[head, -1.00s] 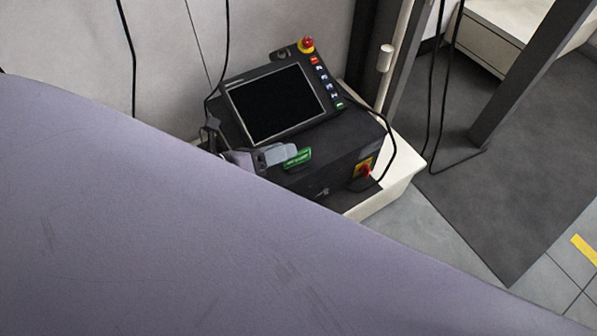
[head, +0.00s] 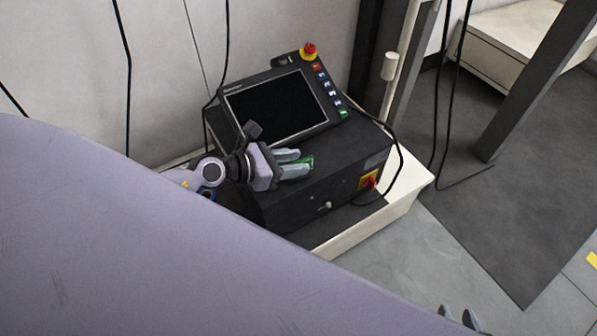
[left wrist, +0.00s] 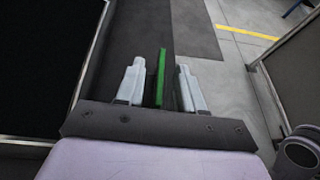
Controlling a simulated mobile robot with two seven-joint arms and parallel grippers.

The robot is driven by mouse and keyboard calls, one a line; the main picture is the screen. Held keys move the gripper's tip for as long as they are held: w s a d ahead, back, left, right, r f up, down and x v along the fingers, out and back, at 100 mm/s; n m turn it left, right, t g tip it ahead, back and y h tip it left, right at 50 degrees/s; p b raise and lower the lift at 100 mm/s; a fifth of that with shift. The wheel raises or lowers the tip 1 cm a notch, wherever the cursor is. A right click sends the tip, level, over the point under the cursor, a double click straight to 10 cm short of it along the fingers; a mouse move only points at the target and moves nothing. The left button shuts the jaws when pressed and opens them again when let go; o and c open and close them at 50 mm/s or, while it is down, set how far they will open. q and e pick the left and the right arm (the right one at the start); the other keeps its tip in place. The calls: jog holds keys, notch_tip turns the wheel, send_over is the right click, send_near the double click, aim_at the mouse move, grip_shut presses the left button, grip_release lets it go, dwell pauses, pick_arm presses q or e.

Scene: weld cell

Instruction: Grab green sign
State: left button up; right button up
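The green sign (head: 309,162) stands on top of the black control box, to the right below its screen. In the head view it is mostly hidden behind my left fingers. My left gripper (head: 294,164) is open at the sign, its fingers pointing right. In the left wrist view the sign (left wrist: 160,76) shows as a thin green upright strip between the two fingers of my left gripper (left wrist: 160,86), with a gap on each side. Of my right gripper (head: 461,319), only two fingertips show at the bottom edge, apart from each other.
The black control box (head: 290,207) carries a tilted screen (head: 275,107), a red emergency knob (head: 308,51) and a red-yellow switch (head: 370,180). It sits on a white stand (head: 408,200). Cables hang beside it. A grey post (head: 530,85) stands to the right, over open floor.

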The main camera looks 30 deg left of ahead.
pick_arm(q)
jog(key=shift+w+d+f, duration=0.25)
jog(key=shift+w+d, duration=0.15)
jog(key=shift+w, duration=0.15)
pick_arm(e)
jog(key=shift+w+a+r, duration=0.1)
jog(key=shift+a+r, duration=0.15)
jog(key=shift+a, duration=0.1)
pick_arm(q)
grip_shut()
pick_arm(e)
jog(key=shift+d+r, duration=0.1)
